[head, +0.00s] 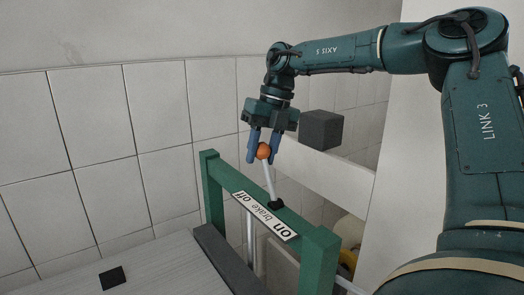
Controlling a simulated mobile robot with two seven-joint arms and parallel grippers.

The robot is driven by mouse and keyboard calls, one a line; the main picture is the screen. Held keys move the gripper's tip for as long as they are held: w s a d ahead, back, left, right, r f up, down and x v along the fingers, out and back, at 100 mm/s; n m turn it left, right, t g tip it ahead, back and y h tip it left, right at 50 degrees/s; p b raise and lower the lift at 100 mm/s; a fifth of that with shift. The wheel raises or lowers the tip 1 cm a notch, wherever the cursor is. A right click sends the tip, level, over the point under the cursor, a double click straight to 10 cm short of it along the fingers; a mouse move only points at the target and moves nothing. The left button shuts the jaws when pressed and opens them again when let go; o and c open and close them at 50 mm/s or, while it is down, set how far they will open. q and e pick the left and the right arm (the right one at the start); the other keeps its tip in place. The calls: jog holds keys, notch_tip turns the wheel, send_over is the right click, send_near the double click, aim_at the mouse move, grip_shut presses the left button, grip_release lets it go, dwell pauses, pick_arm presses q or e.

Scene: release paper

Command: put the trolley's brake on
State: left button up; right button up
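The trolley's green frame (213,190) stands in the middle of the head view. A brake lever (269,183) with a pale rod and an orange ball knob (263,151) rises from a dark pivot on its top bar. The lever leans a little left, toward the "off" end of the brake label (264,215); "on" is at the lower right end. My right gripper (263,152) points down with its blue fingers on both sides of the knob, seemingly touching it. My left gripper is not in view.
A grey trolley deck (190,262) lies at lower left with a small black square (112,278) on it. A dark box (321,130) is right of the gripper, by a white ledge (325,170). Tiled walls stand behind.

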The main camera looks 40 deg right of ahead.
grip_shut()
